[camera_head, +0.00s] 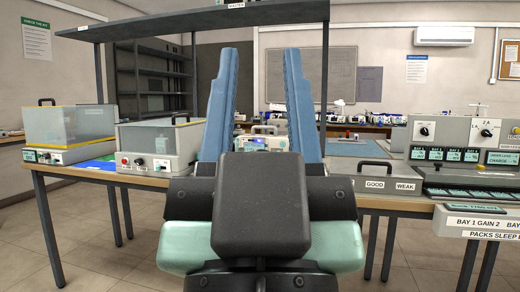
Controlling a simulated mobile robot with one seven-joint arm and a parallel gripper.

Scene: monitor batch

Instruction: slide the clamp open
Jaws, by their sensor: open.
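My gripper (263,52) is in the middle of the view, with its two long blue fingers spread apart and pointing up and away. Nothing is held between them. A small white device with a display (263,143) shows between the fingers, on the bench behind them. I cannot make out a clamp; the gripper body hides part of the bench in the middle.
A bench (60,172) runs across the view. At left stand two clear-covered boxes, one yellow-edged (68,127) and one grey (158,145). At right are a GOOD/WEAK box (390,184) and a panel with knobs (465,150). A dark shelf (200,20) hangs overhead.

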